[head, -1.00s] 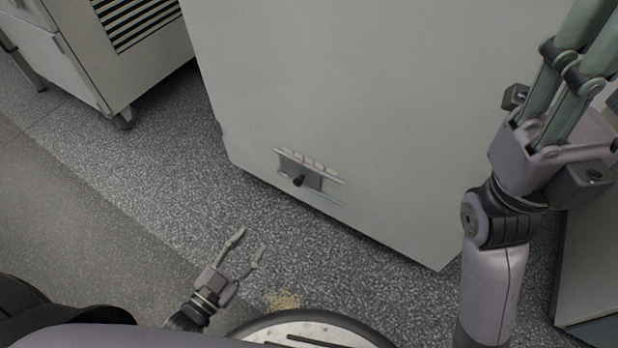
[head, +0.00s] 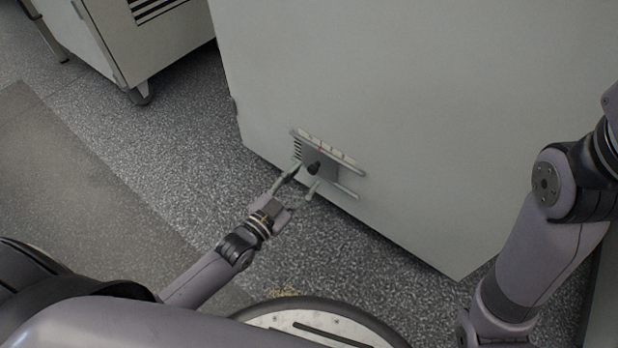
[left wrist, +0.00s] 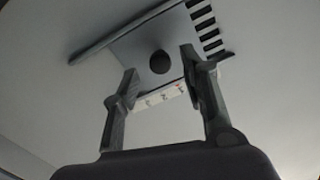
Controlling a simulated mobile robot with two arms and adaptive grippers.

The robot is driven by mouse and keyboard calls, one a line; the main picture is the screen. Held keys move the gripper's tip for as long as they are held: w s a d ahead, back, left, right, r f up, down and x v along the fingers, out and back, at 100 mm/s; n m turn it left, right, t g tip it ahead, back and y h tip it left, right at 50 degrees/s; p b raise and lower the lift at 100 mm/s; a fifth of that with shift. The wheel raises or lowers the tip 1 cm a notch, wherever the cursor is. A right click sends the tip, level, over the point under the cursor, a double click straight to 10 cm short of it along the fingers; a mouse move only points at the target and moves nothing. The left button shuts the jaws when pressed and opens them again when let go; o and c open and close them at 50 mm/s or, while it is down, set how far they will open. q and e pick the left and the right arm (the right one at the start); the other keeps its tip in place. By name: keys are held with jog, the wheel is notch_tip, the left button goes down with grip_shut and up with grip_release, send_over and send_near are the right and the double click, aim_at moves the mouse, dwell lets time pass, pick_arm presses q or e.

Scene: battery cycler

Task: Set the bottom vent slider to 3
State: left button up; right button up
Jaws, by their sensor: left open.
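The bottom vent slider is a grey plate (head: 328,172) between two rails low on the pale cabinet, with a dark round knob (head: 313,168). In the left wrist view the knob (left wrist: 160,62) shows beyond and between the fingertips, and the plate (left wrist: 128,42) lies around it. Dark vent slots (left wrist: 207,28) are uncovered at one end. A white scale strip (left wrist: 160,97) has small digits and a red mark, hard to read exactly. My left gripper (head: 305,178) is open at the knob; contact cannot be told. My right gripper is out of view.
The cabinet's flat front (head: 420,110) fills the middle and right. Another cabinet on casters (head: 140,55) stands at the back left. Speckled floor (head: 190,130) is clear between them. My right arm is at the right edge.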

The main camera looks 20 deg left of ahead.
aim_at(311, 172)
pick_arm(q)
jog(key=shift+b+x, duration=0.45)
jog(key=shift+x, duration=1.1)
grip_shut()
